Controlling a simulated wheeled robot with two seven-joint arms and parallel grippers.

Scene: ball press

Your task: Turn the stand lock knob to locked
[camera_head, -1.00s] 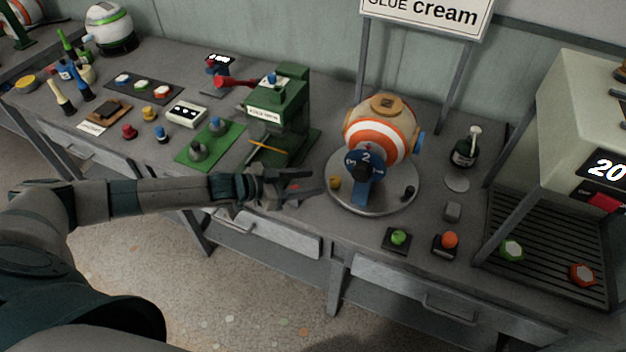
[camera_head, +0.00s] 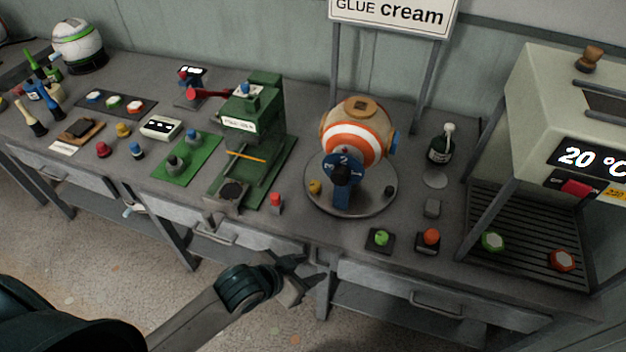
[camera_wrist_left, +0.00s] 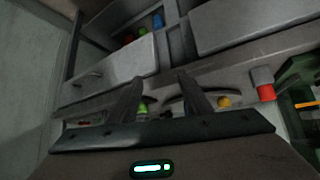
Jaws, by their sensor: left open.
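The stand is a round grey disc (camera_head: 330,205) on the table, with an orange-and-white striped ball (camera_head: 357,145) on it. A blue dial piece with numbers (camera_head: 342,177) is at its front. A small yellow knob (camera_head: 314,187) sits on the disc's left side and a small dark knob (camera_head: 389,191) on its right; I cannot tell which is the lock knob or read its setting. My left gripper (camera_head: 304,276) is open and empty, in front of the table edge, below and apart from the stand. Its two fingers (camera_wrist_left: 160,92) also show in the left wrist view. My right gripper is out of view.
A red button piece (camera_head: 276,203) stands left of the disc, beside the green press (camera_head: 262,120). Green (camera_head: 380,238) and orange (camera_head: 430,237) buttons stand in front of it. Drawers line the table front.

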